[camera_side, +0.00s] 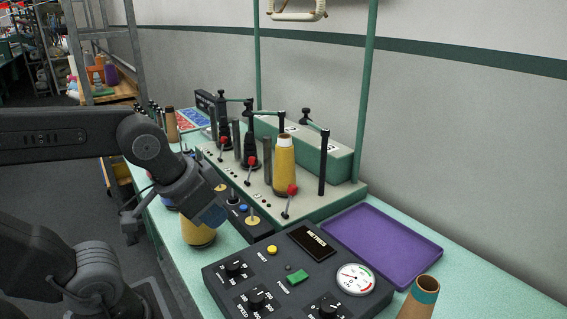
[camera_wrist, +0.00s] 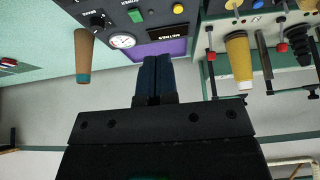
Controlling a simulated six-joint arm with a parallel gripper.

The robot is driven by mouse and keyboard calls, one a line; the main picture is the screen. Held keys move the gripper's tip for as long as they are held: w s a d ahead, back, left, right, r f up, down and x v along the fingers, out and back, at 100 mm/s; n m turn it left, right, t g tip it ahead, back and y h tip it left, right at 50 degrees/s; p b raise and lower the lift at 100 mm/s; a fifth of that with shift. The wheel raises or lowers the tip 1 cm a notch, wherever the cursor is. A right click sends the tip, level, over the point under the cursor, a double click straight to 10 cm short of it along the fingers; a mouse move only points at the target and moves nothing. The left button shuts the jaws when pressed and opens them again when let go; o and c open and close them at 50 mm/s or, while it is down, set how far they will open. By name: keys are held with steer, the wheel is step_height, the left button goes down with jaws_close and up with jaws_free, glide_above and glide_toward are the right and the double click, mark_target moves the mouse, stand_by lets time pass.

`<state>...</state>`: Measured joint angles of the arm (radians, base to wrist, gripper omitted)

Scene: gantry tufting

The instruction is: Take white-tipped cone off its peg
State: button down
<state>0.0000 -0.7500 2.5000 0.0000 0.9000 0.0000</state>
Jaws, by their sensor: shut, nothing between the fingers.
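The white-tipped cone (camera_side: 284,168) is yellow and stands upright over a peg on the beige-topped rack with a green edge. It also shows upside down in the wrist view (camera_wrist: 238,56), at the right, with its pale tip pointing down. My gripper (camera_side: 213,217) is to the left of the cone and nearer the camera, well apart from it. Its blue fingers (camera_wrist: 154,76) are together in the wrist view, with nothing between them. The peg inside the cone is hidden.
A purple tray (camera_side: 385,244) lies right of the rack. A control box (camera_side: 290,279) with knobs and a gauge stands in front. A teal-tipped brown cone (camera_side: 420,299) is at lower right. Another yellow cone (camera_side: 198,236) stands beside my gripper. Red-knobbed levers and dark posts surround the white-tipped cone.

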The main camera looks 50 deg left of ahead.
steer(key=c, duration=1.8)
jaws_free()
steer(key=shift+c, duration=0.2)
steer(key=o, duration=1.5)
steer(key=shift+o, duration=0.2)
step_height(320, 180, up, 10)
steer(key=n+g+y, duration=0.4)
steer(key=n, duration=1)
glide_above(285, 136)
steer(key=s+d, duration=0.2)
steer(key=d, duration=0.3)
steer(key=x, duration=0.8)
steer(key=shift+w+a+r, duration=0.1)
steer(key=shift+w+a, duration=0.05)
steer(key=shift+w, duration=0.05)
steer(key=shift+a+x, duration=0.15)
steer(key=shift+x, duration=1.15)
steer(key=shift+a+x, duration=0.1)
steer(key=shift+x, duration=1.2)
